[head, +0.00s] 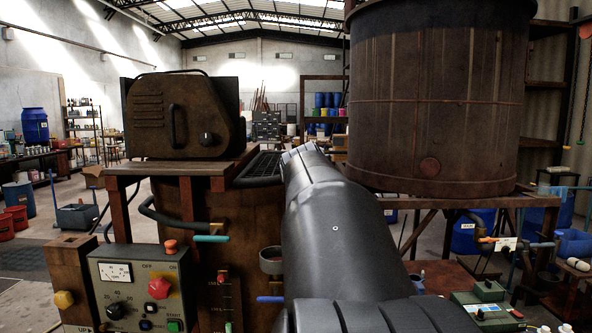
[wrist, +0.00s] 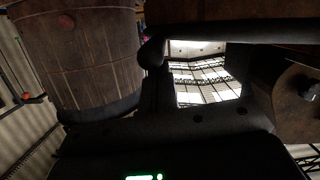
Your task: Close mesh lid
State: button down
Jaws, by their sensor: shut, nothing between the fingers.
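A dark mesh lid (head: 262,168) shows in part in the head view, over the brown vat (head: 262,222), between the motor housing and my arm. My arm covers its right side, so I cannot tell how far open it is. My gripper is hidden behind my arm in the head view. In the wrist view its dark, shut fingers (wrist: 155,62) stand up near the middle, with nothing seen between them. A dark bar (wrist: 235,32) runs close by at the top right; I cannot tell if it belongs to the lid or touches the fingers.
A brown motor housing (head: 185,117) stands left of the mesh on a wooden stand. A large rusty tank (head: 435,100) stands at the right, also in the wrist view (wrist: 80,55). A control box (head: 138,288) and a teal-handled valve (head: 211,239) are at the front left.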

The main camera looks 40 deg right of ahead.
jog(key=shift+f, duration=0.1)
jog(key=shift+w+r, duration=0.1)
jog(key=shift+r, duration=0.25)
jog(key=s+a+r, duration=0.5)
jog(key=s+a, duration=0.1)
jog(key=a, duration=0.1)
jog(key=shift+a+r, duration=0.4)
jog(key=s+a+f+n+g+y, duration=0.1)
jog(key=s+a+f+n+y, duration=0.25)
jog(key=a+f, duration=0.95)
jog(key=s+a+f+n+g+y, duration=0.15)
jog(key=a+f+y, duration=0.35)
jog(key=a+f, duration=0.85)
jog(key=s+a+f+n+g+y, duration=0.2)
jog(key=s+a+f, duration=0.5)
jog(key=a+f, duration=0.1)
jog(key=shift+s+f+n+y, duration=0.25)
jog(key=shift+f+n+y, duration=0.1)
jog(key=shift+f, duration=0.15)
